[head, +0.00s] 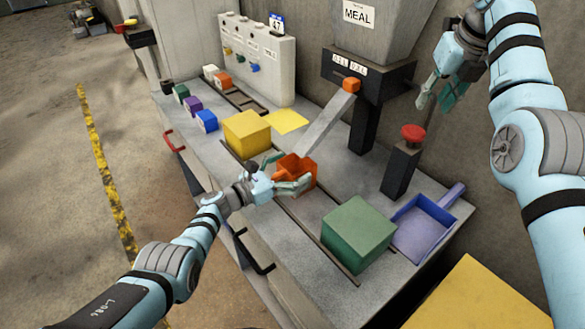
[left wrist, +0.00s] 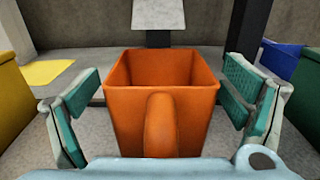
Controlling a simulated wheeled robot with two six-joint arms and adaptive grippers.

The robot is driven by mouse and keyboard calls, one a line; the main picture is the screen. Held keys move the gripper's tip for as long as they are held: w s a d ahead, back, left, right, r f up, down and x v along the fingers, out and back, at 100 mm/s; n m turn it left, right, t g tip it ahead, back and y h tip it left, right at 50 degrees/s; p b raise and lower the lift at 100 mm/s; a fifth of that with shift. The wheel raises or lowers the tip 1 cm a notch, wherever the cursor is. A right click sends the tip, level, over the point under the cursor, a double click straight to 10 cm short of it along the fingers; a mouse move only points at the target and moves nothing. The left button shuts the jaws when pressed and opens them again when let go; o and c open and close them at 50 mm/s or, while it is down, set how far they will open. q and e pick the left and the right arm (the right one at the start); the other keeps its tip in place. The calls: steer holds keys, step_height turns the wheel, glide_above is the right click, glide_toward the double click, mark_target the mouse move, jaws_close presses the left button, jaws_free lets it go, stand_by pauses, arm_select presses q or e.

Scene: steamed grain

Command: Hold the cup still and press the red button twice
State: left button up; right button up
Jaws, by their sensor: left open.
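The orange cup (head: 304,168) stands upright on the bench below the lower end of the metal chute (head: 325,127). In the left wrist view the cup (left wrist: 190,105) is square, with its handle facing me; its bottom inside is not visible. My left gripper (head: 283,174) is open around the cup, one finger on each side, with visible gaps between the fingers and the cup walls. The red button (head: 413,132) tops a dark post at the right of the bench.
A yellow block (head: 246,132) and a green block (head: 358,232) stand either side of the cup. A purple scoop-like tray (head: 420,230) lies right of the green block. The MEAL hopper (head: 372,30) stands behind. Small coloured blocks line the bench's far left.

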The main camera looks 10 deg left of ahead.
arm_select(q)
steer(key=shift+d, duration=0.1)
arm_select(e)
steer(key=shift+r, duration=0.1)
arm_select(q)
steer(key=c, duration=1.3)
steer(key=shift+o, duration=0.2)
arm_select(e)
steer(key=shift+c, duration=0.4)
jaws_close()
stand_by(0.3)
stand_by(0.4)
